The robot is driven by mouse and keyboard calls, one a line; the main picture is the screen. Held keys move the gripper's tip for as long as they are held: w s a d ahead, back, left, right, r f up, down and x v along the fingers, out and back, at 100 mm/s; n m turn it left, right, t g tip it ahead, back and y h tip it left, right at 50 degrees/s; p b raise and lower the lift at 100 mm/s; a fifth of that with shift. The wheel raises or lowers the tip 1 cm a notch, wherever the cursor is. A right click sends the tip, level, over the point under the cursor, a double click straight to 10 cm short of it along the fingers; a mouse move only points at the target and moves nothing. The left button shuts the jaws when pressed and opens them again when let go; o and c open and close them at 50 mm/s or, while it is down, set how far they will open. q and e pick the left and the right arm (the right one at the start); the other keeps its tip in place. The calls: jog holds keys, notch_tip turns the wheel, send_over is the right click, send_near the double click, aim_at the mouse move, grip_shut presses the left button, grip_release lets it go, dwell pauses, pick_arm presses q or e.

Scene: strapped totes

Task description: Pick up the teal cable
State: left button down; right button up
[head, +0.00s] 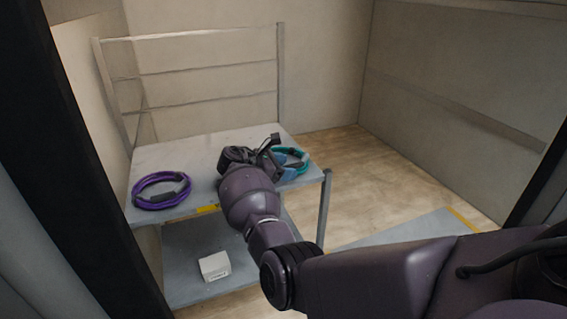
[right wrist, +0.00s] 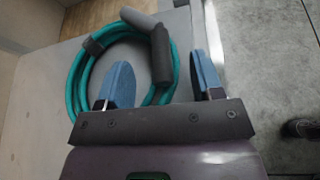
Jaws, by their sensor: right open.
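The teal cable (head: 304,154) is a coil on the upper shelf's right end, partly hidden by my right gripper (head: 291,163) in the head view. In the right wrist view the teal cable (right wrist: 77,77) lies coiled with a dark strap and grey connector ends. My right gripper (right wrist: 162,72) is open, its two blue fingers apart. The left finger overlaps the coil in the picture, and the coil's right side and a connector show between the fingers. I cannot tell whether the fingers touch the cable. My left gripper is not in view.
A purple cable coil (head: 161,191) lies on the left of the upper shelf (head: 187,153). A white box (head: 214,266) sits on the lower shelf (head: 190,290). A shelf post (head: 324,210) stands at the right front corner. Walls close in behind; the wooden floor at right is clear.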

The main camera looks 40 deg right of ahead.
grip_shut()
dwell(0.3)
